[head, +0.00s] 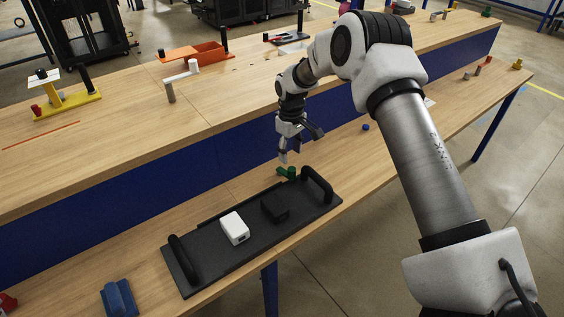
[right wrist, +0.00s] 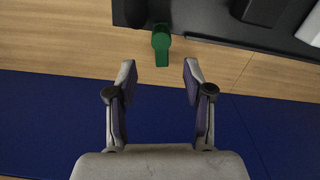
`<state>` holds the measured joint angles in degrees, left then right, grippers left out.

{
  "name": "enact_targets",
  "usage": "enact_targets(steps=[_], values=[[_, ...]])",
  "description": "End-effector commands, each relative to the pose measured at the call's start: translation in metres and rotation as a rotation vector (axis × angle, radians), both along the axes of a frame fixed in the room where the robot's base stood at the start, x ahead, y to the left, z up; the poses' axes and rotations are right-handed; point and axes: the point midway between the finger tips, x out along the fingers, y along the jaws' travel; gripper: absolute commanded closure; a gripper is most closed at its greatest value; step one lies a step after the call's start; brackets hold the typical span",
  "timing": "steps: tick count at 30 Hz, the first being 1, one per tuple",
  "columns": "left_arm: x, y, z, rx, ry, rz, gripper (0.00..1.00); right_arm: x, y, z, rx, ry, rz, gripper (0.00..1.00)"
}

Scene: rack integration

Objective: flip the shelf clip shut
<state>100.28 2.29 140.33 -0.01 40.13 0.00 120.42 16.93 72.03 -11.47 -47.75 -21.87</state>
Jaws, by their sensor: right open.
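The green clip (head: 287,173) sits at the back edge of the black shelf tray (head: 188,264), near its right handle. In the right wrist view the clip (right wrist: 161,46) has a round head at the tray edge and a short tab that sticks out over the wood. My right gripper (head: 301,146) is open and empty, above and behind the clip. In the right wrist view its fingers (right wrist: 159,78) are spread either side of the line of the tab, apart from it. My left gripper is not in view.
A white box (head: 235,228) and a black block (head: 275,207) sit on the tray. A blue block (head: 119,298) lies on the bench at front left.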

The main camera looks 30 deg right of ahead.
Motion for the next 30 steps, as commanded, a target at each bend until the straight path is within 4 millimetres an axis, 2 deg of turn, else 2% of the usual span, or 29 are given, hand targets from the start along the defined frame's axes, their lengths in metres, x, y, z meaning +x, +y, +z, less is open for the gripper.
enact_targets(steps=[12,15,21,22,26,30], values=[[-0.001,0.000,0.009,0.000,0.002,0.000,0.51,-0.002,0.000,-0.068,0.000,0.004,0.000,0.49],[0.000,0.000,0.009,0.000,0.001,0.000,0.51,-0.002,0.000,-0.075,0.000,0.003,0.000,0.49],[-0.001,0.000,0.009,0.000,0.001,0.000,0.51,-0.001,0.000,-0.077,0.001,0.001,0.000,0.49],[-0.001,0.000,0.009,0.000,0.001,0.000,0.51,-0.001,0.000,-0.077,0.001,0.001,0.000,0.52],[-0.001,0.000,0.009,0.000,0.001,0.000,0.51,-0.002,0.000,-0.077,0.000,0.002,0.000,0.98],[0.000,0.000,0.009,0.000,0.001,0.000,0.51,-0.002,0.000,-0.077,0.000,0.002,0.000,1.00]])
